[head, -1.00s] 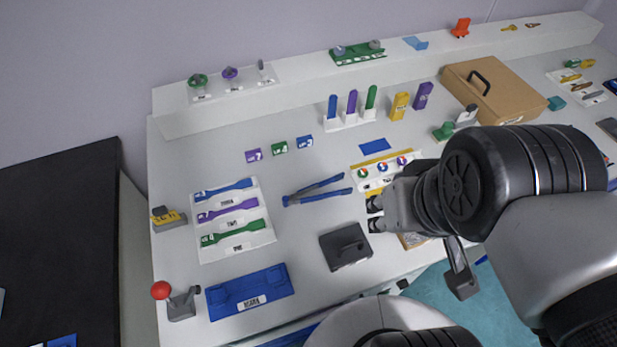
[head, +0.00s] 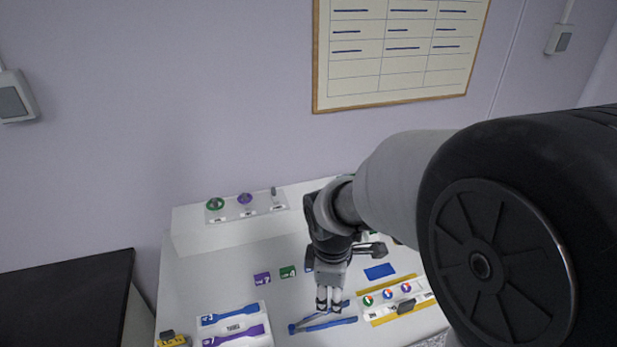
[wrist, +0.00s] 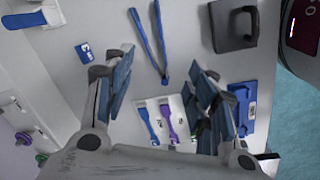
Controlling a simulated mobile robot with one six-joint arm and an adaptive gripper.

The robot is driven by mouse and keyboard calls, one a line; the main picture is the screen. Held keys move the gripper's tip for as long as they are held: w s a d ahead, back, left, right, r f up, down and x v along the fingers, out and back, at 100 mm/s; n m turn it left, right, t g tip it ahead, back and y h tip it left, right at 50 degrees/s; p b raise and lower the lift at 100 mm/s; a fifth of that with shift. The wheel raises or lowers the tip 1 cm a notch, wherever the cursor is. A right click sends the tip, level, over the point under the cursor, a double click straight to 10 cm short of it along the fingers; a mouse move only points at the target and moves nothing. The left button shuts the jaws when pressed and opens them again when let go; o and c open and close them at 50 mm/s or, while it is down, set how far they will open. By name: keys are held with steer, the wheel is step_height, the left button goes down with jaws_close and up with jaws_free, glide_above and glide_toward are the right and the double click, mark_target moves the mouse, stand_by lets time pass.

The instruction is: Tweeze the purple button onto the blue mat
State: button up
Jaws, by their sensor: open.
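The purple button (head: 405,287) is the right one of three round buttons on a white tray (head: 418,299) with yellow edges in the head view. The blue mat (head: 380,271) is a flat rectangle lying behind the tray. Blue tweezers (head: 325,323) lie on the table left of the tray. In the wrist view the tweezers (wrist: 151,45) form a V, with the joined end lying between my fingers. My gripper (head: 329,302) is open and empty above the tweezers, pointing down; its spread fingers also show in the wrist view (wrist: 160,85).
A white rack (head: 262,339) holds dumbbell-shaped strips at the front left. A black block with a handle (wrist: 233,25) shows in the wrist view. A raised shelf (head: 188,230) runs along the back.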

mark_target(314, 325)
steer(key=w+a+f+n+g+p, duration=0.1)
steer(key=a+f+n, duration=0.3)
steer(key=f, duration=0.4)
steer(key=shift+w+f+n+h+p, duration=0.2)
steer(key=shift+w+n+h+p, duration=0.15)
steer(key=shift+w+n, duration=0.45)
steer(key=shift+s, duration=0.15)
steer(key=f+b, duration=0.2)
steer(key=f, duration=0.1)
steer(key=f+b, duration=0.2)
steer(key=f, duration=0.1)
steer(key=f+b, duration=0.2)
steer(key=f, duration=0.1)
steer(key=shift+d+b, duration=0.3)
steer(key=shift+d, duration=0.1)
steer(key=shift+c, duration=0.6)
steer(key=c, duration=0.6)
steer(key=shift+r, duration=0.1)
step_height(314, 325, up, 12)
steer(key=p, duration=1)
